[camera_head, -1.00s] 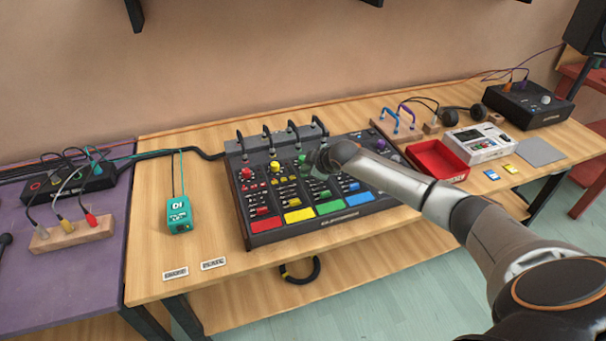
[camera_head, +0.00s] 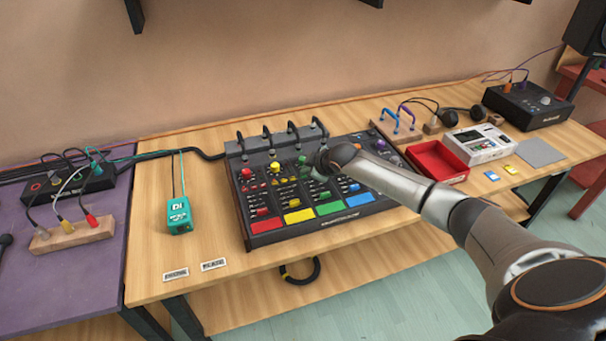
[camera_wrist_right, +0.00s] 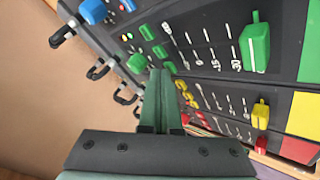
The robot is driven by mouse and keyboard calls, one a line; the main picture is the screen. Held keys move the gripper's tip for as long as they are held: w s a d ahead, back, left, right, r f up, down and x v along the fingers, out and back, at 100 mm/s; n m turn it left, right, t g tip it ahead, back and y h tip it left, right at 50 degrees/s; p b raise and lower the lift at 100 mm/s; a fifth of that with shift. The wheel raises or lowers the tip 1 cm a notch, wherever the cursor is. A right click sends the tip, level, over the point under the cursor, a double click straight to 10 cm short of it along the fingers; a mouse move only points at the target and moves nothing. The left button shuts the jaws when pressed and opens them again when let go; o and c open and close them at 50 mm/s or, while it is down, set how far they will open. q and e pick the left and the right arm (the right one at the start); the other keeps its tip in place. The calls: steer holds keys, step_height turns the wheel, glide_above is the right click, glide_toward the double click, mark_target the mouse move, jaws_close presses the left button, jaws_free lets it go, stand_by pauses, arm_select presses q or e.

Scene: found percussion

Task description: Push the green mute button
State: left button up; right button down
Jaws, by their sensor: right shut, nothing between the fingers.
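The mixing console (camera_head: 245,232) has coloured columns; the green one has a green pad (camera_head: 329,208). In the right wrist view, this column shows a round green knob (camera_wrist_right: 137,63), small green buttons (camera_wrist_right: 159,50) and a green fader cap (camera_wrist_right: 255,45). I cannot read which button is the mute. My right gripper (camera_head: 309,175) is over the green and yellow columns, partly hidden by my wrist. In the right wrist view its shut, empty fingers (camera_wrist_right: 160,72) end beside the lowest green button (camera_wrist_right: 170,67); I cannot tell whether they touch. My left gripper is not in view.
Black cables (camera_head: 291,128) arch from the console's back edge. A teal box (camera_head: 179,215) stands left of it, and a red tray (camera_head: 436,162) right of it. Yellow buttons (camera_wrist_right: 184,91) lie close to the fingers. The table front left is mostly clear.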

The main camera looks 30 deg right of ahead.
mark_target(307, 179)
steer(key=shift+r+p, duration=0.5)
step_height(307, 179, up, 3)
steer(key=p, duration=0.3)
steer(key=shift+r, duration=1.55)
